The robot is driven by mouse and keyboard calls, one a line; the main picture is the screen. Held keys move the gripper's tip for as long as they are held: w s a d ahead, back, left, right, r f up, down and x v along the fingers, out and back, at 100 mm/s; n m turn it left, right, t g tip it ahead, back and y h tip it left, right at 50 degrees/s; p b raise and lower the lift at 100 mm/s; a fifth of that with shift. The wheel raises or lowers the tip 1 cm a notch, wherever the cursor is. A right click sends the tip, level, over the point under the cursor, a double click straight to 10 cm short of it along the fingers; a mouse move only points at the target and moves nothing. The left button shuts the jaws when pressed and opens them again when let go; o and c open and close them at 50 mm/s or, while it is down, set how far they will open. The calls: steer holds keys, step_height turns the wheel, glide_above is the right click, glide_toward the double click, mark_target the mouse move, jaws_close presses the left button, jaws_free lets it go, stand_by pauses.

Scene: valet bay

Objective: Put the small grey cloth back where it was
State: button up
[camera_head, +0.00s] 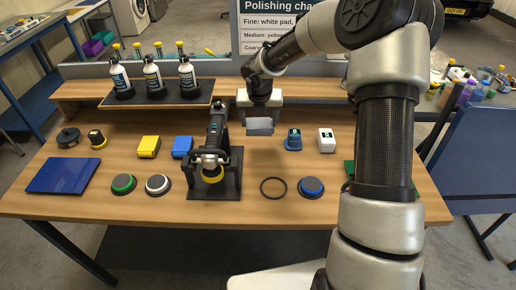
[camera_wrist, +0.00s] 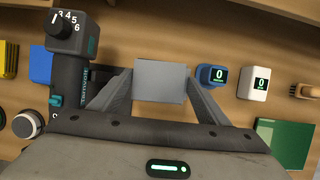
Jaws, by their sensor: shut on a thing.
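The small grey cloth (camera_head: 260,127) hangs as a flat grey square between the fingers of my gripper (camera_head: 262,118), above the back middle of the bench. In the wrist view the cloth (camera_wrist: 160,80) fills the gap between both fingertips of my gripper (camera_wrist: 160,90). My gripper is shut on it. The cloth looks raised off the bench top, and the bench spot behind it is hidden.
The polisher (camera_head: 215,140) stands on a dark stand just left of my gripper. A blue gauge (camera_head: 293,139) and a white gauge (camera_head: 326,140) stand to the right. Bottles (camera_head: 153,78) line the shelf.

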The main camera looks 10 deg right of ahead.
mark_target(259, 132)
step_height(259, 132, down, 10)
steer(key=shift+r+b, duration=0.1)
steer(key=shift+b, duration=1)
steer(key=o, duration=1)
steer(key=shift+o, duration=0.2)
steer(key=p+v, duration=0.2)
steer(key=v, duration=1)
